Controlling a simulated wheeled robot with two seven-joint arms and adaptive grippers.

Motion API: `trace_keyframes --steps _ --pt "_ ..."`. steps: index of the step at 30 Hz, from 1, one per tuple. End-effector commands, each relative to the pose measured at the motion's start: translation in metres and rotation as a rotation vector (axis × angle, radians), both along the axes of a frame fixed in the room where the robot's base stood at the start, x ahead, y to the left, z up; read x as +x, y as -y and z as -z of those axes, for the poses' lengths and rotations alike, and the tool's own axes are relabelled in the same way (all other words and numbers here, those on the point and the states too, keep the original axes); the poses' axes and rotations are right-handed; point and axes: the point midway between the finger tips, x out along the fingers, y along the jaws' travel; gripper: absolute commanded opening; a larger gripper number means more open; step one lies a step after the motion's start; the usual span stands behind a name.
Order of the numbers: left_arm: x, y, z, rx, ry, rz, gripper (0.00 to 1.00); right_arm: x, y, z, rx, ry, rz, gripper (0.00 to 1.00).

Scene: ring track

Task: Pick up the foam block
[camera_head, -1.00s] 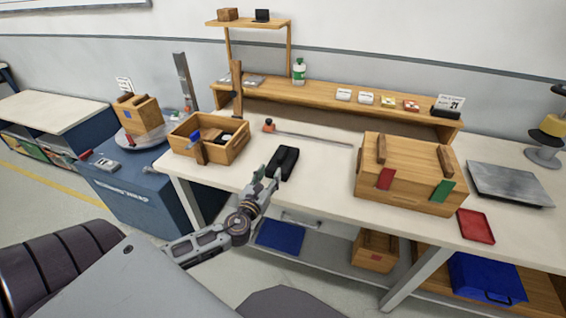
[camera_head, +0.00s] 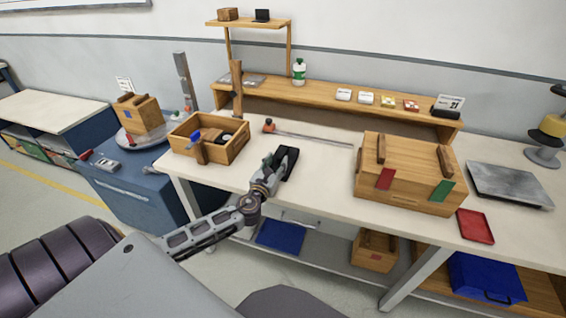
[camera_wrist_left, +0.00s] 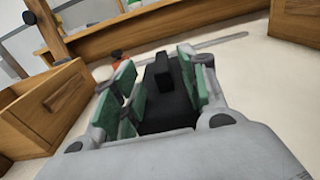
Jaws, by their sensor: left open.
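The foam block looks to be the black block (camera_head: 291,160) lying on the white worktable, left of the middle; it has a raised part at one side. My left gripper (camera_head: 270,169) is at the block's near left side and covers part of it. In the left wrist view my left gripper (camera_wrist_left: 162,78) is open, and the black block (camera_wrist_left: 168,106) lies between its green-padded fingers. I cannot tell whether the pads touch it. My right gripper is not in view.
An open wooden box (camera_head: 232,155) with items stands left of the block on the worktable (camera_head: 320,172). A closed wooden crate (camera_head: 405,205) stands to the right. A thin metal rod (camera_head: 315,138) lies behind. The tabletop between block and crate is clear.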

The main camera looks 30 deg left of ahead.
Motion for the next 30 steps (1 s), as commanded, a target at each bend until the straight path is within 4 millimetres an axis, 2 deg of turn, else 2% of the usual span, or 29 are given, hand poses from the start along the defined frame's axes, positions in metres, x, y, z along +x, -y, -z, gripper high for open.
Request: trace_keyframes --steps 13,20,30 --pt "0.006 -0.001 0.000 0.000 0.000 0.001 0.43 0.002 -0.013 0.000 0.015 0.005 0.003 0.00" --pt "0.009 -0.002 0.000 0.000 0.000 0.000 0.43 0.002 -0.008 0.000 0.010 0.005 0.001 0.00" --pt "0.031 -0.006 0.002 0.000 0.001 0.000 0.43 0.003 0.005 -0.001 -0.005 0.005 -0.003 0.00"
